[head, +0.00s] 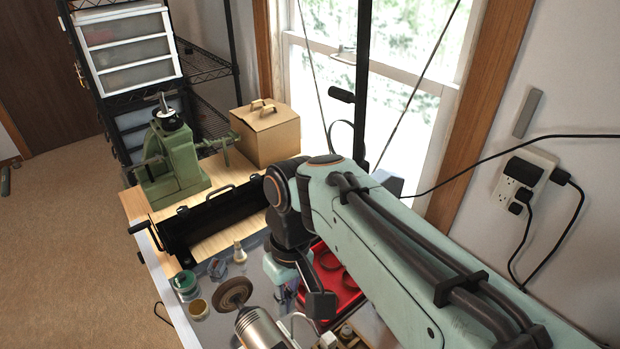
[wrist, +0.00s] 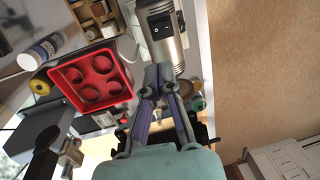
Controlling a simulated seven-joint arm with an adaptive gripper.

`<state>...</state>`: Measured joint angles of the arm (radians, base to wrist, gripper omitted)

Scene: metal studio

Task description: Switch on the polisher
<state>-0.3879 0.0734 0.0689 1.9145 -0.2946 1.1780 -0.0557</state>
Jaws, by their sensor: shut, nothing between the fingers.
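The polisher (head: 258,328) is a silver cylindrical motor with a brown round wheel (head: 234,291) at its end, at the bottom of the head view. In the wrist view the polisher body (wrist: 168,52) is at the top, and a black switch plate (wrist: 160,28) with a small white mark faces the camera. I cannot tell the switch's position. My gripper (wrist: 158,74) is shut and empty, its fingertips pointing toward the polisher body below the switch in the picture. I cannot tell whether they touch it. In the head view my arm partly hides the gripper.
A red tray (head: 345,293) with round wells lies beside the polisher; it also shows in the wrist view (wrist: 72,96). Small jars (head: 185,283) stand left of the wheel. A black roller machine (head: 205,222), a green machine (head: 170,165) and a cardboard box (head: 265,135) stand behind.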

